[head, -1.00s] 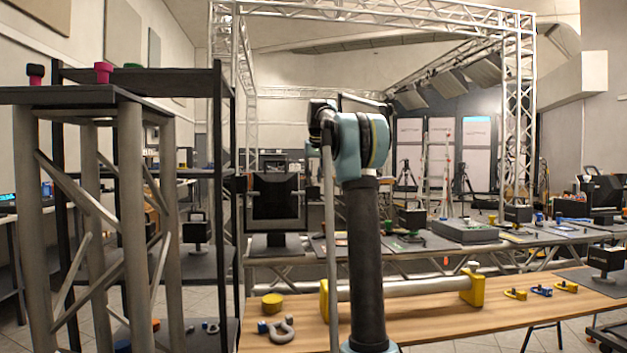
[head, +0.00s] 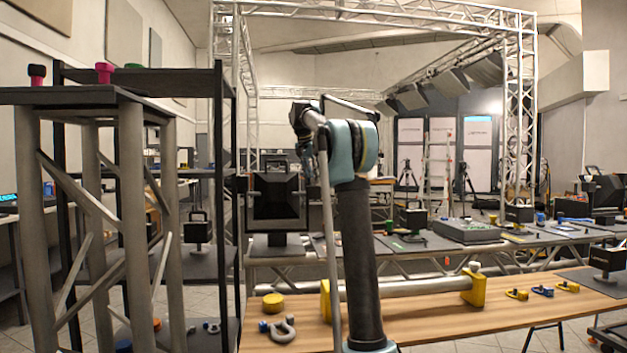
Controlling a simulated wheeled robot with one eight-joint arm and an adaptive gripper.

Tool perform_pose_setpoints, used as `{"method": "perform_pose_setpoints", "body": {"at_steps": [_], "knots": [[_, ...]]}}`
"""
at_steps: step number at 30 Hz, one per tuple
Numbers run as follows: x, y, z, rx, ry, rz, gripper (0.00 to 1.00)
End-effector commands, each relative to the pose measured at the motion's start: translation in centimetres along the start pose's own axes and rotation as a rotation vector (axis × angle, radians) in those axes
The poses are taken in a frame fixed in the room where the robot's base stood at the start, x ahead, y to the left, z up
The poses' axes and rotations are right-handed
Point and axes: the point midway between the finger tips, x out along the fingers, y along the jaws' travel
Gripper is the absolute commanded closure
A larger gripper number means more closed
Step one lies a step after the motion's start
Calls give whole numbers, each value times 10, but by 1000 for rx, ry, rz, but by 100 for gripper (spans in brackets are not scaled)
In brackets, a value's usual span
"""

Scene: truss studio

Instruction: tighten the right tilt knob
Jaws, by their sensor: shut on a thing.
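A black box-shaped lamp head (head: 277,200) sits upright in its yoke beyond the wooden table, left of my arm. A small pale knob (head: 302,194) shows at the lamp's right side, and another knob (head: 254,194) at its left. My arm rises in front of the wooden table, and its wrist bends left near the top. The end of my gripper (head: 306,152) hangs dark and small beside the blue-grey joint, above and near the right knob. Its fingertips are partly hidden and too small to make out. I see no clear contact between them and the knob.
The wooden table (head: 430,318) holds a silver tube (head: 420,288) in yellow end blocks, a yellow disc (head: 273,303) and a grey shackle (head: 284,329). A tall dark stand (head: 70,96) with a pink knob (head: 104,72) on top fills the left side. More lamps stand behind.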

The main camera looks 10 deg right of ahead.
Motion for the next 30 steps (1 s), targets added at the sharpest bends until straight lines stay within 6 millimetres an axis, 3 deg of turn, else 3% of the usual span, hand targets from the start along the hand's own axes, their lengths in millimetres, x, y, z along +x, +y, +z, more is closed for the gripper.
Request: {"method": "perform_pose_setpoints", "body": {"at_steps": [19, 20, 22, 30], "knots": [[0, -2, 1, 50, -2, 18, 93], [0, -2, 1, 50, -2, 18, 67], [0, -2, 1, 50, -2, 18, 51], [0, -1, 1, 50, -1, 19, 50]]}}
